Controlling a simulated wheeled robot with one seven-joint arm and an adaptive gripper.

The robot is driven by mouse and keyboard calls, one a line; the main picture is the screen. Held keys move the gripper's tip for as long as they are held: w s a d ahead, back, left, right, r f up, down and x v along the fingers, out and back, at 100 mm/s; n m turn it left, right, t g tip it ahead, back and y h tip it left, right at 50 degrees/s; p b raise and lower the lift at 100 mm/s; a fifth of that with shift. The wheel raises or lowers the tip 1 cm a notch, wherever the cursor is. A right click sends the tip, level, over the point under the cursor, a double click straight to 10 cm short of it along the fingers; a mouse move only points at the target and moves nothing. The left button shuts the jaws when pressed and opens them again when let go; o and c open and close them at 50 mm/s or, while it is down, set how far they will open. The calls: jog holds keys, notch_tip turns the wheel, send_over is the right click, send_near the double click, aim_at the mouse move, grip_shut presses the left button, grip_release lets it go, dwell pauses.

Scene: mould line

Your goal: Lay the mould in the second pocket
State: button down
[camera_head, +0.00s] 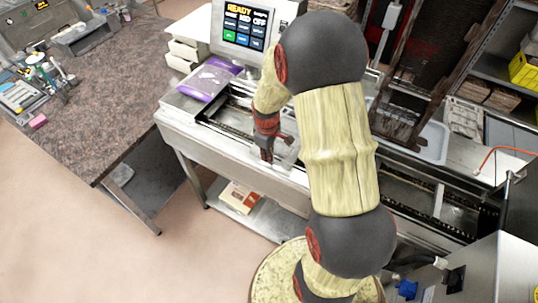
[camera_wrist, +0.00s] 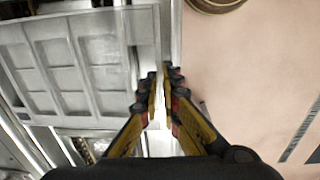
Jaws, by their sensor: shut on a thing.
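The mould (camera_wrist: 85,60) is a pale grey panel with rectangular recesses in rows, filling the upper left of the wrist view. My gripper (camera_wrist: 163,85) is shut on its right-hand rim. In the head view my gripper (camera_head: 267,155) points down at the front side of the line, with a small pale part of the mould (camera_head: 287,152) showing beside it. The conveyor line (camera_head: 222,128) has a dark-railed channel, and my arm covers its middle. I cannot tell which pocket lies under the mould, or whether the mould touches it.
A purple packet (camera_head: 208,80) lies at the line's left end, near a screen (camera_head: 244,27) reading READY. A pale tray (camera_head: 432,142) stands behind the line, right of my arm. A brown worktable (camera_head: 100,100) is at left; open floor lies in front.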

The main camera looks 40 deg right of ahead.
jog(key=shift+f, duration=0.5)
jog(key=c, duration=2)
grip_release()
jog(key=shift+o, duration=0.2)
notch_tip(320, 180, up, 12)
jog(key=shift+s+a, duration=0.15)
jog(key=shift+a, duration=0.2)
